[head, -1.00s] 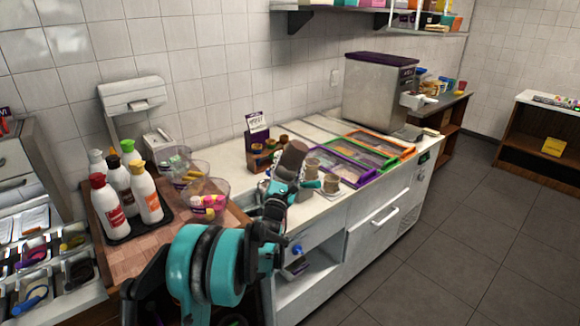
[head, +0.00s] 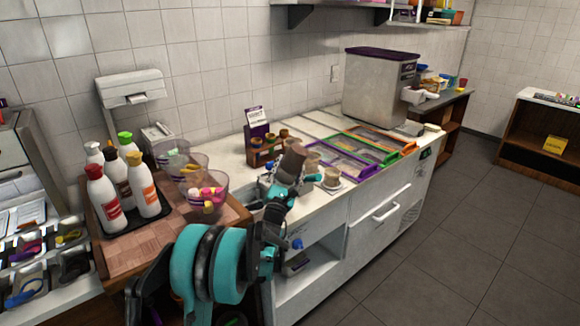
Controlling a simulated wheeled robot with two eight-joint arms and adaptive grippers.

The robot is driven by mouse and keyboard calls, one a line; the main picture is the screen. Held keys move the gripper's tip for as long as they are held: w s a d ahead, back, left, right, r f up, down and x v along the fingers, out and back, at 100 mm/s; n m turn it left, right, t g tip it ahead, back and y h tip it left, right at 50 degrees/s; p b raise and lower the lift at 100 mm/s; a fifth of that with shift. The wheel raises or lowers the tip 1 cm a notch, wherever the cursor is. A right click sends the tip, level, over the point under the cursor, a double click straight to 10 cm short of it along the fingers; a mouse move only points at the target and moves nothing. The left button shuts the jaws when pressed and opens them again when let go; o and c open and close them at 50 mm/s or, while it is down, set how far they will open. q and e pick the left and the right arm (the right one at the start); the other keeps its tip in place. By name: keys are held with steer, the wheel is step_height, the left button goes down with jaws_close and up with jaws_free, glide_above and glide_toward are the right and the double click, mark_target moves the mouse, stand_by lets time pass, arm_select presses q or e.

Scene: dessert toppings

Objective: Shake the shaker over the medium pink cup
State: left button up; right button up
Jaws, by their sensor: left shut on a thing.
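My left gripper (head: 287,178) is shut on a brown cylindrical thing (head: 292,161), which looks like the shaker, and holds it tilted slightly over the counter. Its lower part is hidden by the gripper. Small beige-looking cups (head: 332,178) stand just right of the gripper on a small light tray; another is partly hidden behind the held shaker. I cannot make out a pink cup among them. My right gripper is not in view.
A wooden holder (head: 262,155) with small jars stands behind the gripper. Clear bowls (head: 205,192) and squeeze bottles on a black tray (head: 148,222) are at the left. Framed topping bins (head: 385,142) lie right of the cups. A metal machine (head: 378,88) stands at the back.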

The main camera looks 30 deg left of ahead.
mark_target(288, 155)
arm_select(q)
steer(key=shift+f, duration=0.55)
stand_by(0.4)
steer(key=shift+r+p, duration=2.45)
steer(key=shift+r, duration=1.35)
steer(key=shift+f, duration=0.1)
step_height(288, 155, down, 8)
steer(key=b, duration=0.5)
steer(key=shift+f, duration=0.15)
steer(key=shift+r, duration=0.2)
